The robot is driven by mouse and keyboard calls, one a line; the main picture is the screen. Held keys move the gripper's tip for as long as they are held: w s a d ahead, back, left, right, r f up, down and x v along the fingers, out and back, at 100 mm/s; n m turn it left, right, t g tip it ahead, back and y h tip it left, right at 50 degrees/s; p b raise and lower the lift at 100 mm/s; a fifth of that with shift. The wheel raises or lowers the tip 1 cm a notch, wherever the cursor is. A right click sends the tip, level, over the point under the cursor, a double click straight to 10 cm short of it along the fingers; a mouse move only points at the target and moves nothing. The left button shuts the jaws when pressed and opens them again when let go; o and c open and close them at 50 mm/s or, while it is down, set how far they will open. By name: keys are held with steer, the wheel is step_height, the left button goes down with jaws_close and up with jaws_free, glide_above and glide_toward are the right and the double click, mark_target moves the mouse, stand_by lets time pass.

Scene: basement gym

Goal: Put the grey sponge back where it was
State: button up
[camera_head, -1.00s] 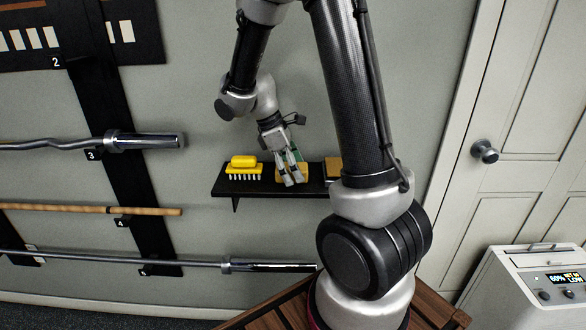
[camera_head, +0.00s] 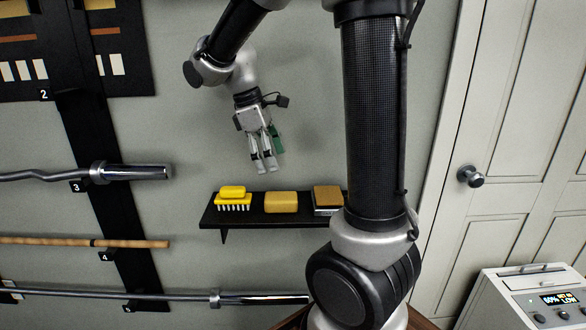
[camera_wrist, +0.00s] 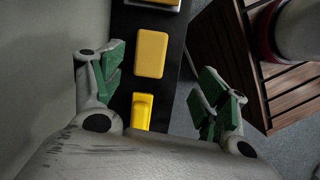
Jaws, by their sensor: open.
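I see no plainly grey sponge. A plain yellow sponge (camera_head: 281,202) lies in the middle of the black wall shelf (camera_head: 209,219); it also shows in the wrist view (camera_wrist: 151,54). A block with a brown top and a pale grey lower part (camera_head: 328,198) sits at the shelf's right, partly hidden by my arm. My gripper (camera_head: 264,168) is above the shelf, pointing down, clear of the sponge. Its green-padded fingers are spread with nothing between them.
A yellow brush (camera_head: 233,198) with white bristles stands at the shelf's left end. Barbells on a wall rack (camera_head: 128,172) are to the left. A door (camera_head: 520,130) and a white machine with a display (camera_head: 540,300) are at the right.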

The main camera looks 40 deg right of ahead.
steer(key=s+r+m+t+y, duration=0.3)
steer(key=s+m+t, duration=0.3)
steer(key=s, duration=1)
steer(key=shift+r+m, duration=0.2)
steer(key=shift+m, duration=1.6)
steer(key=shift+s+d, duration=0.1)
